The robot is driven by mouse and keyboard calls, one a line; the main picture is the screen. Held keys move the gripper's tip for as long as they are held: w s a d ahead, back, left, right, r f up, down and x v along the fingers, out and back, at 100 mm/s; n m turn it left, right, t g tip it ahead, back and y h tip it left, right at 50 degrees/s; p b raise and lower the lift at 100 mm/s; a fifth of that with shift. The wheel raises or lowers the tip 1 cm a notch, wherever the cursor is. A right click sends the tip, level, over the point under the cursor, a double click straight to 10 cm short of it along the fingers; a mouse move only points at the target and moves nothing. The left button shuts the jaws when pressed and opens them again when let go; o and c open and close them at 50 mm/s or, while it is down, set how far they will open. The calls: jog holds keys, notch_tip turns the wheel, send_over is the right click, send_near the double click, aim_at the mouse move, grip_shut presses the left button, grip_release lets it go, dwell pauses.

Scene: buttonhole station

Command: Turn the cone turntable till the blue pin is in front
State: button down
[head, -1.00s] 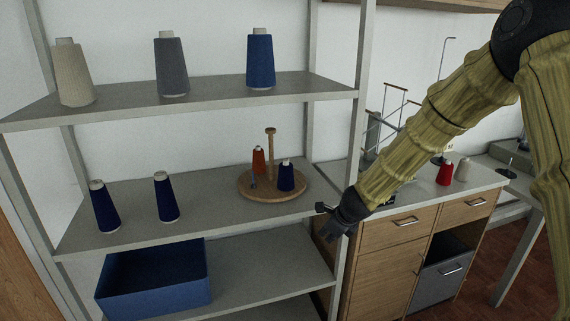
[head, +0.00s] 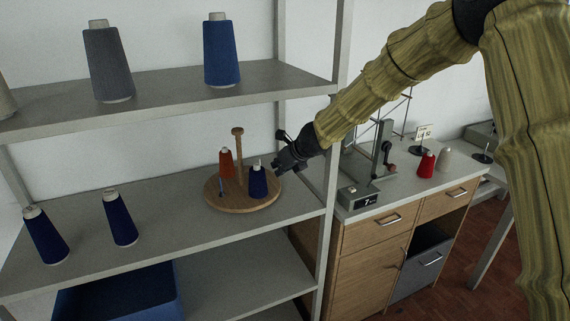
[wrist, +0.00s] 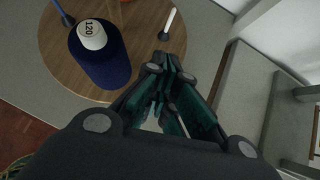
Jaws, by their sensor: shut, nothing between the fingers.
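The round wooden cone turntable (head: 240,207) sits on the middle shelf and has a central wooden post (head: 238,143). It carries an orange-red cone (head: 226,163) and a navy cone (head: 258,182). The small blue pin (head: 221,188) stands at the front left of the disc, left of the navy cone. In the wrist view the blue pin (wrist: 63,13) is at the top left, and a white pin (wrist: 169,23) stands near the rim. My gripper (head: 279,165) is shut and empty, at the right side of the turntable close to the navy cone. Whether it touches anything is unclear.
Two navy cones (head: 120,218) (head: 46,236) stand left on the same shelf. The upper shelf (head: 180,91) holds larger cones. A shelf upright (head: 334,170) is close right of my gripper. A blue bin (head: 120,297) is below. A counter with a red cone (head: 427,163) is at right.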

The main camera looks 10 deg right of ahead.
aim_at(269, 181)
jog(key=shift+x, duration=0.95)
jog(key=x, duration=0.1)
jog(key=p+x, duration=0.1)
jog(key=x, duration=0.2)
jog(key=shift+w+a+r, duration=0.1)
jog(key=shift+w+r, duration=0.15)
jog(key=shift+w, duration=0.05)
jog(key=shift+w+a+p, duration=0.5)
jog(key=shift+w+p, duration=0.2)
jog(key=shift+w, duration=0.1)
jog(key=shift+w+a+f, duration=0.1)
jog(key=shift+w+a, duration=0.1)
jog(key=shift+w, duration=0.25)
